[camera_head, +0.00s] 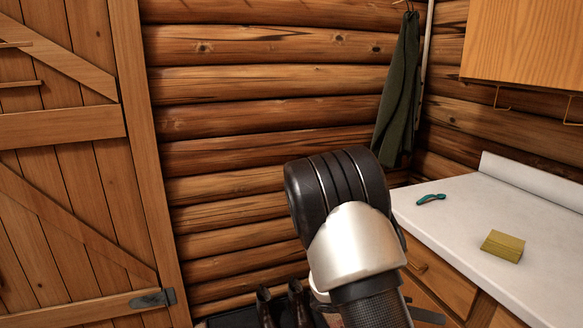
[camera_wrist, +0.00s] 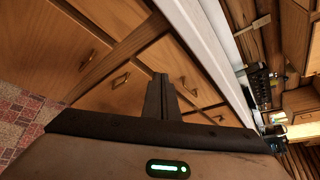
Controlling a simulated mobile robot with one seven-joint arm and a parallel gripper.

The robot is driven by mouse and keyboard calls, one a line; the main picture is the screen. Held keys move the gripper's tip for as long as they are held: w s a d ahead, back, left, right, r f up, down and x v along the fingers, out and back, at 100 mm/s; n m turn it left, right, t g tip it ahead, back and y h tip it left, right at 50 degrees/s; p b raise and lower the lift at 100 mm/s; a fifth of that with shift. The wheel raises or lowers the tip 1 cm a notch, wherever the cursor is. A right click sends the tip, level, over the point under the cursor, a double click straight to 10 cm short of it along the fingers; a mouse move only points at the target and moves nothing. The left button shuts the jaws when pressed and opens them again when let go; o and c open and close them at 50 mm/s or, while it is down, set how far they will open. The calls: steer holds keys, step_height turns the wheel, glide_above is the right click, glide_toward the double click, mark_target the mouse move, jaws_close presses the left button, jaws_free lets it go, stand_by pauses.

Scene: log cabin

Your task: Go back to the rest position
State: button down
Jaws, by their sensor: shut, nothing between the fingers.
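My gripper (camera_wrist: 158,88) shows in the wrist view with its two dark fingers together and nothing between them. It points toward wooden cabinet fronts (camera_wrist: 90,38) with dark handles, below a white counter edge (camera_wrist: 205,48), and is apart from them as far as I can see. In the head view my arm rises from the bottom right of centre, with its black and silver joint in front of the log wall (camera_head: 250,120). The gripper itself is hidden or out of frame there.
A white counter (camera_head: 470,215) at right holds a teal-handled tool (camera_head: 431,198) and a yellow block or sponge (camera_head: 502,246). A dark green cloth (camera_head: 398,95) hangs on the wall. A plank door (camera_head: 70,190) stands at left. Patterned floor (camera_wrist: 32,105) shows in the wrist view.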

steer(key=s+a+r+m+t+y, duration=0.6)
steer(key=s+a+r+m+y, duration=1)
steer(key=m, duration=1.1)
step_height(320, 180, up, 24)
steer(key=a+h+p, duration=0.2)
steer(key=p, duration=1.8)
steer(key=shift+s+p, duration=0.4)
steer(key=shift+s, duration=0.05)
